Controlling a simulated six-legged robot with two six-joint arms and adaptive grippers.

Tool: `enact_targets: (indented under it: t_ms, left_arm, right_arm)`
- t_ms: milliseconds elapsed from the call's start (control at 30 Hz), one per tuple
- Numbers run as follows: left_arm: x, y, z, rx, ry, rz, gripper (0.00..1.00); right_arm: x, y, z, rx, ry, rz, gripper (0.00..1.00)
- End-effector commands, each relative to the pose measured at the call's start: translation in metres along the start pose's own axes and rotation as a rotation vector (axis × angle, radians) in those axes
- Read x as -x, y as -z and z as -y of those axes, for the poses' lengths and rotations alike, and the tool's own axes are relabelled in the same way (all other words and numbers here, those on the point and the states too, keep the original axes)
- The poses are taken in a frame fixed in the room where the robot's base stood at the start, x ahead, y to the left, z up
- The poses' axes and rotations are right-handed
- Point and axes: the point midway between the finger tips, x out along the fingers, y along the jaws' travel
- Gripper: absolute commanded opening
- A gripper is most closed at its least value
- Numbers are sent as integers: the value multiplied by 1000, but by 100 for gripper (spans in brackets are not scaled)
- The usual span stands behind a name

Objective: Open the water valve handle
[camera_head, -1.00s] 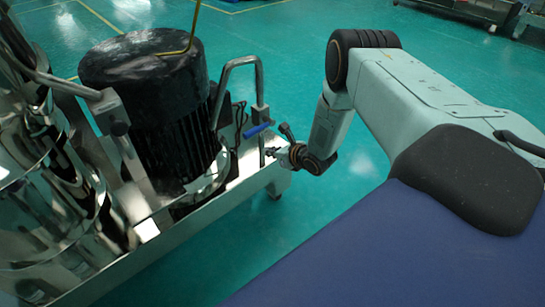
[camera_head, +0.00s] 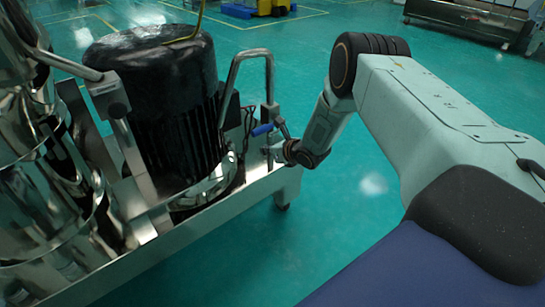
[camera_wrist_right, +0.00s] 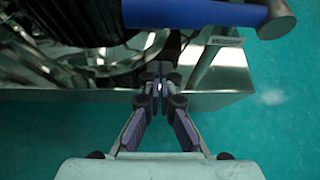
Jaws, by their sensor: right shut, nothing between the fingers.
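The water valve handle (camera_head: 262,130) is a short blue lever on a metal valve beside the bent steel pipe of the machine. In the right wrist view the blue handle (camera_wrist_right: 195,14) crosses the top, with a rounded metal end at its right. My right gripper (camera_head: 272,149) is just below and right of the handle in the head view. In the wrist view its fingers (camera_wrist_right: 161,80) are together and empty, apart from the handle in the picture. Whether they touch the valve in depth is unclear. My left gripper is in neither view.
A large black motor (camera_head: 165,110) stands left of the valve on a steel base frame (camera_head: 200,225). A bent steel pipe (camera_head: 232,70) rises next to it. Shiny sieve cylinders (camera_head: 45,205) fill the far left. Green floor is clear right of the frame.

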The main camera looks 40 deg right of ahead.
Motion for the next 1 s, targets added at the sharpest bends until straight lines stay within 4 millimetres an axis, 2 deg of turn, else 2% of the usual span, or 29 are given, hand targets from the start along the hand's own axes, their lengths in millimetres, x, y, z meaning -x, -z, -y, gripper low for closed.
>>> enact_targets:
  t_ms: [33,200,400,1000]
  left_arm:
    - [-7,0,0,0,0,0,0]
    - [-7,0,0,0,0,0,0]
    - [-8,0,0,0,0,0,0]
    - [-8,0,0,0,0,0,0]
  right_arm:
    - [-6,-1,0,2,-1,3,0]
    - [5,-25,0,-1,0,3,0]
    - [9,-36,0,0,0,0,0]
    - [11,-39,-1,-26,-15,0,0]
